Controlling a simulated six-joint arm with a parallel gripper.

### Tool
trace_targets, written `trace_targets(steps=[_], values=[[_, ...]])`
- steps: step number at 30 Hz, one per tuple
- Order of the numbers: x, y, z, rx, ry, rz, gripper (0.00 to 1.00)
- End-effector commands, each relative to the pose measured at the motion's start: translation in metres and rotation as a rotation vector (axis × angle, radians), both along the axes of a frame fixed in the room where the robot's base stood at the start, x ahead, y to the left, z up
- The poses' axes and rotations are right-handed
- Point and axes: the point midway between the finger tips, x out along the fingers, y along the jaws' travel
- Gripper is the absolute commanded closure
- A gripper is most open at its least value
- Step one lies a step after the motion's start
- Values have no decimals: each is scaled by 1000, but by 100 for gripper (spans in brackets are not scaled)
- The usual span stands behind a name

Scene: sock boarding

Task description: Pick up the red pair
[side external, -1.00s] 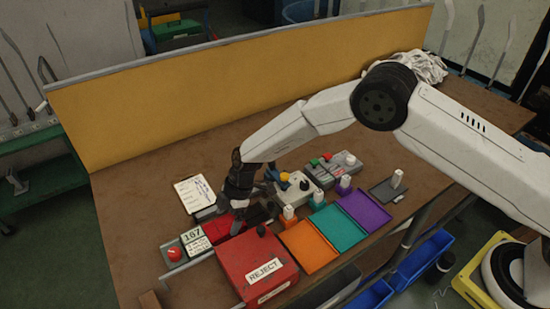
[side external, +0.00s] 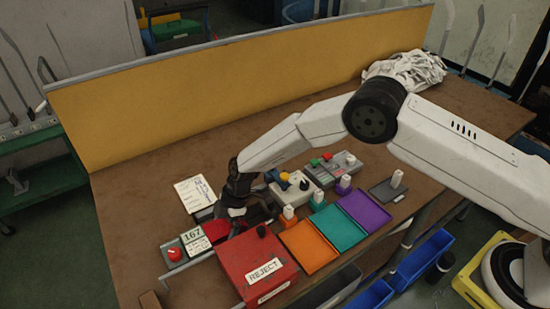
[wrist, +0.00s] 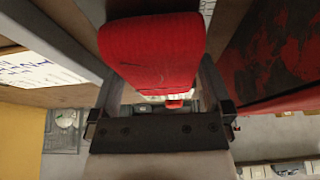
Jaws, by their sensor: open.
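The red pair (wrist: 150,50) is a rounded, folded red bundle, large in the upper middle of the wrist view. It lies between the spread fingers of my gripper (wrist: 160,95), which is open; whether either finger touches it is unclear. In the side view my gripper (side external: 237,215) is low over the bench, behind the red REJECT box. Red cloth (side external: 216,230) shows just left of the fingers there, partly hidden by them.
The red REJECT box (side external: 258,268) stands close in front of my gripper. A counter display (side external: 192,236) and red button (side external: 174,254) are to the left. Orange (side external: 309,249), teal (side external: 338,228) and purple (side external: 365,210) trays lie right. A yellow panel (side external: 240,85) closes the back.

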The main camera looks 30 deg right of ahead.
Motion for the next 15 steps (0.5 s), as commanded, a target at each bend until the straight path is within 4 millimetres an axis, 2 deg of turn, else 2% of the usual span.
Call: trace_targets(steps=[14, 15], values=[[0, 0, -4, 0, 0, 0, 0], [0, 0, -4, 0, 0, 0, 13]])
